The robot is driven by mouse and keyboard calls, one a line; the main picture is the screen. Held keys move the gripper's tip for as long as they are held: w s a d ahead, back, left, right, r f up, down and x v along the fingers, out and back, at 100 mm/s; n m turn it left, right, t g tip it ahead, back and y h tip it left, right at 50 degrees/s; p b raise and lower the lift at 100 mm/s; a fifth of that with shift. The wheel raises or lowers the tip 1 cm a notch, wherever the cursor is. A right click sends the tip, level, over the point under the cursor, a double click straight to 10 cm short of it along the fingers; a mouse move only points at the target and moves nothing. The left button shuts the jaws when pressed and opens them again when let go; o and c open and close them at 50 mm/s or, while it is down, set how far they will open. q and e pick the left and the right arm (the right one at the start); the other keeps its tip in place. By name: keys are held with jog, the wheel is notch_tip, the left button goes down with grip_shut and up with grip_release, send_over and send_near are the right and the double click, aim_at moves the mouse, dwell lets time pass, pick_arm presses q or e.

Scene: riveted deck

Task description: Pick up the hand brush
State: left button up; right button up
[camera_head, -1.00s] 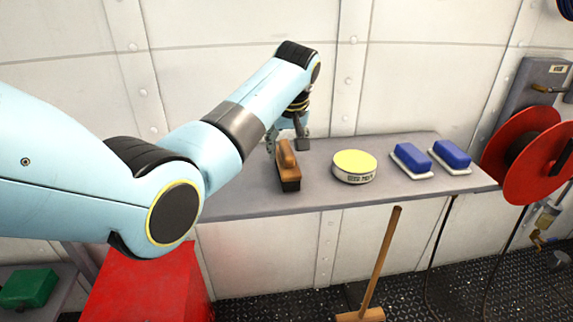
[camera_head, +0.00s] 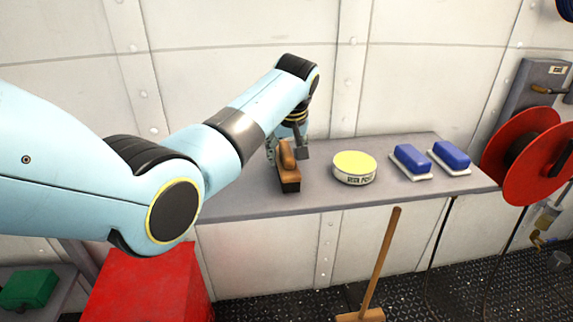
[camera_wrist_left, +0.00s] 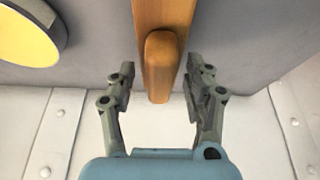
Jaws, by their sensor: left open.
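The hand brush (camera_head: 289,178) has a brown wooden body with a raised grip and dark bristles. It lies on the grey shelf (camera_head: 240,203) against the wall, bristles down. My left gripper (camera_head: 287,148) is at the brush's far end, coming down from above. In the left wrist view, the open fingers of the gripper (camera_wrist_left: 158,82) stand on either side of the brush's wooden grip (camera_wrist_left: 160,60), with gaps on both sides. The finger tips are partly hidden behind the brush in the head view. My right gripper is not in view.
A round tin with a yellow top (camera_head: 354,168) stands right of the brush. A red hose reel (camera_head: 520,160) is at the shelf's right end. A wooden-handled tool (camera_head: 380,265) stands below the shelf's front.

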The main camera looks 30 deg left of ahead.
pick_arm(q)
jog(key=shift+c, duration=0.4)
jog(key=c, duration=0.9)
grip_shut()
jog(key=shift+r, duration=0.5)
jog(key=r, duration=0.3)
jog(key=d+r, duration=0.1)
jog(key=shift+w+d+r+b, duration=0.1)
jog(key=shift+w+r+b, duration=0.1)
jog(key=shift+w+b, duration=0.1)
jog(key=w+d+r+b, duration=0.1)
jog(key=w+d+r, duration=0.3)
jog(key=d, duration=0.5)
notch_tip(320, 180, up, 2)
jog(key=shift+d+r, duration=0.1)
jog(key=shift+d, duration=0.2)
